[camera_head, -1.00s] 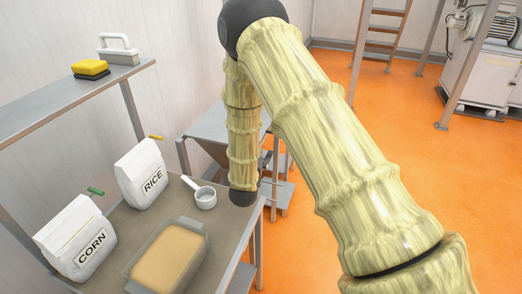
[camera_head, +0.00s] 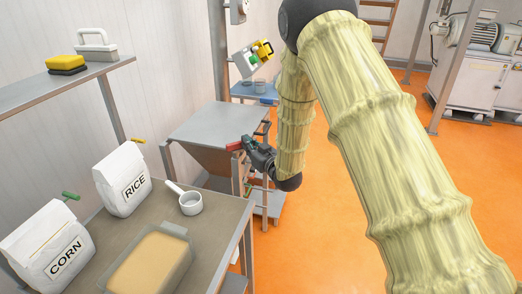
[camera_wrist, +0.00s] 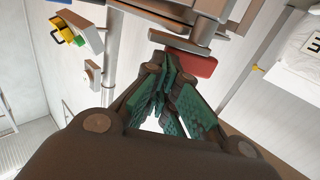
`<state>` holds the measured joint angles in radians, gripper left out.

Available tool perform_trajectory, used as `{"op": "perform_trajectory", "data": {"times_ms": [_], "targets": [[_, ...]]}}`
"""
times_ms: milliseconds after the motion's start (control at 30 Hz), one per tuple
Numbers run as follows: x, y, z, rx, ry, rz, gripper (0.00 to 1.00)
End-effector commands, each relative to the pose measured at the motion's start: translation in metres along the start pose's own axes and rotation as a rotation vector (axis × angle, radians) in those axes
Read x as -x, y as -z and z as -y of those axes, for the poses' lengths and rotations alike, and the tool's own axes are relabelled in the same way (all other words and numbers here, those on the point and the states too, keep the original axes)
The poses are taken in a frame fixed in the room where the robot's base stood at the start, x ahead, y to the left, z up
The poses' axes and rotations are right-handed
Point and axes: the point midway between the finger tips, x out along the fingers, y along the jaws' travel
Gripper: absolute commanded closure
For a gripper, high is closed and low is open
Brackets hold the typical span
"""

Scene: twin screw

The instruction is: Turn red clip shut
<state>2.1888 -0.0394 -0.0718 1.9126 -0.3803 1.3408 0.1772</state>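A red block-like piece (camera_head: 235,147), which looks like the red clip, shows beside the grey metal hopper stand in the head view. In the wrist view the red piece (camera_wrist: 192,66) lies just past my fingertips, against grey metal parts. My gripper (camera_head: 250,148) is close beside it in the head view. In the wrist view my gripper (camera_wrist: 167,76) has green-padded fingers with their tips close together. The fingers partly cover the near side of the red piece. I cannot tell whether they touch or hold it.
The hopper stand's flat top (camera_head: 215,124) is bare. At the near left, a table (camera_head: 113,238) bears a RICE bag (camera_head: 122,180), a CORN bag (camera_head: 50,246), a scoop (camera_head: 190,203) and a tray (camera_head: 186,231). A wall unit (camera_head: 246,60) with coloured parts is behind.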

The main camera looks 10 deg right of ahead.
Motion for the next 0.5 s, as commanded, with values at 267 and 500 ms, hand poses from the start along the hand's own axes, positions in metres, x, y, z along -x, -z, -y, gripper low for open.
{"op": "perform_trajectory", "data": {"times_ms": [267, 500], "targets": [[-0.013, -0.001, 0.006, 0.001, 0.164, -0.002, 1.00], [-0.018, -0.001, 0.006, -0.001, 0.199, -0.002, 1.00]]}}
